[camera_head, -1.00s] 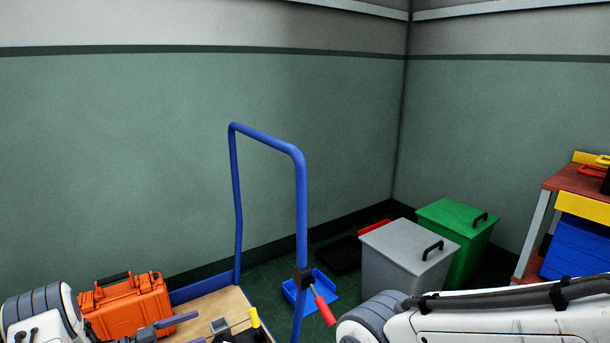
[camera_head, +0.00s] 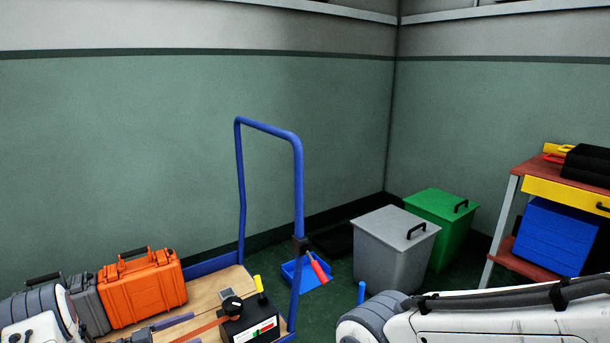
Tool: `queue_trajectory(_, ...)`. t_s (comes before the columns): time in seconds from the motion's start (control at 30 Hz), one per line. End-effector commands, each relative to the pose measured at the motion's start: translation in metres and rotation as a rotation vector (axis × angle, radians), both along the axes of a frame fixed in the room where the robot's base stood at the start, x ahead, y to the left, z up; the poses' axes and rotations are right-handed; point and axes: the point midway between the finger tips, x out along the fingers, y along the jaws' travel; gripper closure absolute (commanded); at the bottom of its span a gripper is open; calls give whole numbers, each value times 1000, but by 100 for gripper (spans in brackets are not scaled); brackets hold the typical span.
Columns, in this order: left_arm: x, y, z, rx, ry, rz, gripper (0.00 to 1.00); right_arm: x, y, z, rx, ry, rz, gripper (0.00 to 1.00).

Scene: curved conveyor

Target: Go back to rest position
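My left arm comes in at the lower left, and its gripper (camera_head: 180,331) is partly cut off by the bottom edge. Its two grey fingers show apart, so it looks open, above the wooden deck of a blue cart (camera_head: 208,288). An orange-brown bar shows behind or between the fingers; I cannot tell whether it touches them. My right arm lies across the lower right, and its gripper is out of view.
On the cart stand an orange case (camera_head: 143,292), a grey case (camera_head: 88,305) and a black device (camera_head: 250,325) with a yellow-handled tool. A grey bin (camera_head: 388,258), a green bin (camera_head: 432,207) and a workbench (camera_head: 518,172) with a blue box (camera_head: 555,238) stand to the right.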

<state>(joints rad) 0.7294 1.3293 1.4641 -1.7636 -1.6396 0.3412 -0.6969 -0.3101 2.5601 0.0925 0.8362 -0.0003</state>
Motion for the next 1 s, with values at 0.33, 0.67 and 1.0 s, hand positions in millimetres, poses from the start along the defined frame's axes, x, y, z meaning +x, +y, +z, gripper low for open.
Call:
queue_trajectory(0.33,51,-38,18,139,1,60,0,0,0,0,0,0,0,30)
queue_trajectory(0.67,114,-86,58,369,22,220,0,0,0,0,0,0,0,30)
queue_trajectory(1.0,102,-184,143,698,213,507,0,0,0,0,0,0,0,30)
